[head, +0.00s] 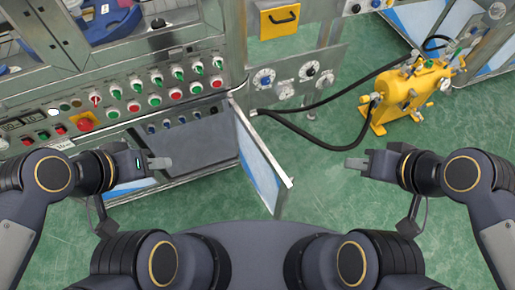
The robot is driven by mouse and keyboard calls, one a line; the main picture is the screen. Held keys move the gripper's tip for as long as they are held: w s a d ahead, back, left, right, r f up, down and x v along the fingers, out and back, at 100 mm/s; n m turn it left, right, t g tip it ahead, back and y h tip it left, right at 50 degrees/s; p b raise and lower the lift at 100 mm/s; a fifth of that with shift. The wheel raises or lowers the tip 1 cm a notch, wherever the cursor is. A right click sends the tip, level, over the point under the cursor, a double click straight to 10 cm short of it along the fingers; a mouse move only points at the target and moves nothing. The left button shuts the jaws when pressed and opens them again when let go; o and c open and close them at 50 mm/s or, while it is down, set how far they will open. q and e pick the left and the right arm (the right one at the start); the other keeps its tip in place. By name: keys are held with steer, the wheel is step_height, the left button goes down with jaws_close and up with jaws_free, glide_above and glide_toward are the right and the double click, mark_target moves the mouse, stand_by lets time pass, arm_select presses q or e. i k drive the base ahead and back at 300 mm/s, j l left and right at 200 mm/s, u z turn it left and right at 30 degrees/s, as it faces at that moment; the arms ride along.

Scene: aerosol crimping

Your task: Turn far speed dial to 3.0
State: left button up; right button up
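My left gripper (162,163) is in front of the cabinet, left of and well apart from the dials. My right gripper (355,163) is over the green floor, nearer me than the dials. Neither visibly holds anything; finger gaps are unclear.
The control cabinet (150,65) carries several green, red and black switches. An open door panel (262,165) juts out between my grippers. A yellow pump unit (405,95) stands at right, with black hoses (335,97) running towards the dial panel.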

mark_target(214, 109)
steer(key=k+j+u, duration=0.2)
steer(key=k, duration=0.4)
steer(key=k+u, duration=0.2)
steer(key=k, duration=0.4)
steer(key=i+l+u, duration=0.15)
steer(key=u, duration=0.3)
steer(key=i+l+u, duration=0.1)
steer(key=l+u, duration=0.75)
steer(key=i+l, duration=0.1)
steer(key=l, duration=2.1)
steer(key=u, duration=0.15)
steer(key=k+j+z, duration=0.15)
steer(key=k+j, duration=0.15)
steer(key=j, duration=0.15)
